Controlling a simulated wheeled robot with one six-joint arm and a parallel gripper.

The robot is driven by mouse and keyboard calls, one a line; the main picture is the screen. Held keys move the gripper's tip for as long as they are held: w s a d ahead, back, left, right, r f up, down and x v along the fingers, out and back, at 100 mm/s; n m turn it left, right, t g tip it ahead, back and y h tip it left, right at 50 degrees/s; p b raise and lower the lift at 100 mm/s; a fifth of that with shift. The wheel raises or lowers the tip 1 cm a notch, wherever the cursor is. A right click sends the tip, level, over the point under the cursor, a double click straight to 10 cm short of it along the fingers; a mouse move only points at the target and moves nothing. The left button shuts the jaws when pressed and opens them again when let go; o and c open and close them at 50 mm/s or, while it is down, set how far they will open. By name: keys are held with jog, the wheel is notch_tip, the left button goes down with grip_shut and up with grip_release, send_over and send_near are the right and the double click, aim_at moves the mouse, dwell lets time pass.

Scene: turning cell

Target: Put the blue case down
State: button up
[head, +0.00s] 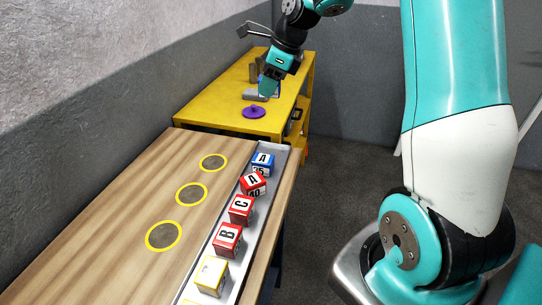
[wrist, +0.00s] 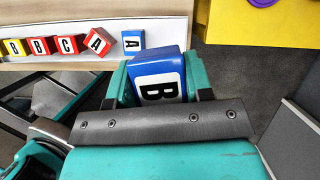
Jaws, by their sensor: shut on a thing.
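My gripper (wrist: 157,78) is shut on a blue case (wrist: 156,62) with a white face lettered B, which sits tilted between the teal fingers in the wrist view. In the head view my gripper (head: 268,87) is in the air over the yellow bench, and the held case is mostly hidden there. Another blue case (head: 262,161), lettered A, stands at the far end of the grey tray (head: 271,195); it also shows in the wrist view (wrist: 132,39), apart from my gripper.
Red cases (head: 240,209) and yellow cases (head: 211,275) line the tray. Three yellow-ringed dark discs (head: 191,194) on the wooden table (head: 120,215) are bare. The yellow bench (head: 210,104) carries a purple knobbed piece (head: 253,112) and a grey device. Walls stand behind.

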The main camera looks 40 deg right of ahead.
jog(key=shift+d+r+m, duration=0.25)
jog(key=shift+r+m, duration=0.1)
jog(key=shift+m, duration=0.25)
jog(key=shift+d+f+m+h, duration=0.1)
jog(key=shift+m+h, duration=0.2)
notch_tip(320, 180, down, 20)
jog(key=shift+r+p, duration=0.25)
jog(key=shift+p, duration=0.3)
jog(key=shift+f, duration=0.2)
jog(key=o, duration=0.7)
jog(key=shift+r, duration=0.1)
